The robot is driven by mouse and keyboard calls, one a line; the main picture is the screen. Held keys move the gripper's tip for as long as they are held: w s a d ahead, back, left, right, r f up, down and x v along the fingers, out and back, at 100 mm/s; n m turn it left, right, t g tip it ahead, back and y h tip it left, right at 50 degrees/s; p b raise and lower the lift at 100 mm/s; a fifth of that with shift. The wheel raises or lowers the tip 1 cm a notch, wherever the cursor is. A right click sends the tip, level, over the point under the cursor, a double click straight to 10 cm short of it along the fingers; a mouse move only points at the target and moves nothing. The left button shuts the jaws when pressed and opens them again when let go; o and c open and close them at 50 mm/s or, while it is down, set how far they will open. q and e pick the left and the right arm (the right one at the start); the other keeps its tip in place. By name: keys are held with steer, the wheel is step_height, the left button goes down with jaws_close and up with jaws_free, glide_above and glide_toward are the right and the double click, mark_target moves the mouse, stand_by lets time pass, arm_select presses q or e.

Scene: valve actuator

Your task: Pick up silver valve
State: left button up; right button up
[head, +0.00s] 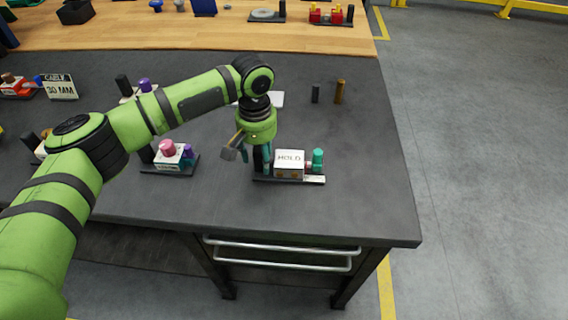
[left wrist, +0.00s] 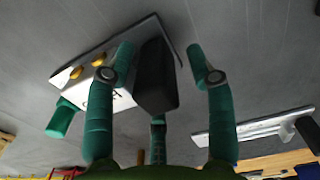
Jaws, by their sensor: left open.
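My left gripper (head: 256,160) points down at the left end of a fixture with a white block marked HOLD (head: 290,159). In the left wrist view its teal fingers (left wrist: 158,100) are spread and open. A teal cylinder (head: 318,158) stands at the fixture's right end. I cannot pick out a clearly silver valve. A dark grey cylinder (head: 315,94) and a bronze one (head: 340,91) stand apart farther back. My right gripper is not in view.
A fixture with pink and purple knobs (head: 169,155) stands left of the gripper. The dark table (head: 365,190) is clear at the right and front. A wooden bench (head: 180,32) lies behind.

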arm_select(q)
jaws_close()
steer(key=shift+r, duration=0.1)
step_height(320, 180, up, 9)
steer(key=shift+d+f, duration=0.1)
steer(key=shift+f, duration=0.05)
steer(key=shift+n, duration=0.8)
step_height(320, 180, down, 5)
steer(key=shift+d, duration=0.15)
steer(key=shift+f, duration=1.5)
